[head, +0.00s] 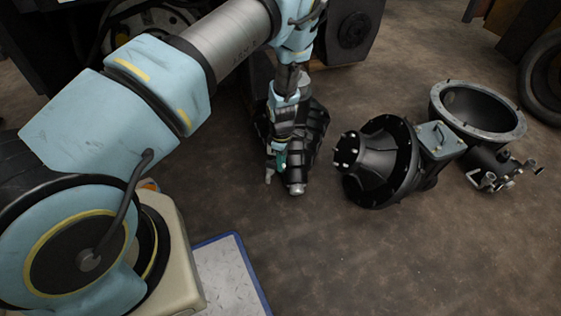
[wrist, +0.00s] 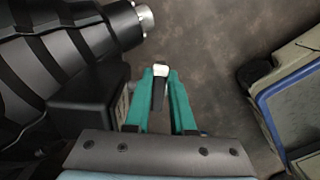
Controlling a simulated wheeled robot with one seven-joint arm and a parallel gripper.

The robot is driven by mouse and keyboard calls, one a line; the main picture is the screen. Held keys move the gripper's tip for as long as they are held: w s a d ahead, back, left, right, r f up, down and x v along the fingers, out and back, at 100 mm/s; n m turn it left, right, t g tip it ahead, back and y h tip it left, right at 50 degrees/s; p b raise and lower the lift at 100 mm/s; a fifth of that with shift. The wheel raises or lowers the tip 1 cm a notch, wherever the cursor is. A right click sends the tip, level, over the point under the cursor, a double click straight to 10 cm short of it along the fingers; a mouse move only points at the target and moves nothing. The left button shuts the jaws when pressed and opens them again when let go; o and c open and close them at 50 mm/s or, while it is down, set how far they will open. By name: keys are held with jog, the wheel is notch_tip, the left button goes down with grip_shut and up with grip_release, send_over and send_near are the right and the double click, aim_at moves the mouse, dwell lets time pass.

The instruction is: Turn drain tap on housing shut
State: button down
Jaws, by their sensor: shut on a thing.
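The housing (head: 316,128) is a black ribbed body lying on the floor, with a bright metal stub at its front end. It fills the upper left of the wrist view (wrist: 65,60). My gripper (head: 279,164) points down at the housing's left side. In the wrist view its two teal fingers (wrist: 160,78) are closed around a small dark piece with a pale tip, which looks like the handle of the drain tap (wrist: 159,92). The tap's body and its joint to the housing are mostly hidden by my fingers, so I cannot tell its exact angle.
A black flanged gear casing (head: 382,165) lies to the right of the housing. Beyond it is an open round casing (head: 478,110) with fittings. A tyre (head: 545,75) stands at the far right. The brown floor (head: 400,260) in front is clear.

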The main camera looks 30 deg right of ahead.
jog(key=shift+w+d, duration=0.1)
jog(key=shift+w, duration=0.05)
dwell(0.3)
jog(key=c, duration=0.8)
grip_release()
jog(key=shift+o, duration=0.2)
jog(key=shift+r, duration=0.1)
notch_tip(320, 180, up, 11)
jog(key=p, duration=0.2)
jog(key=shift+f, duration=0.2)
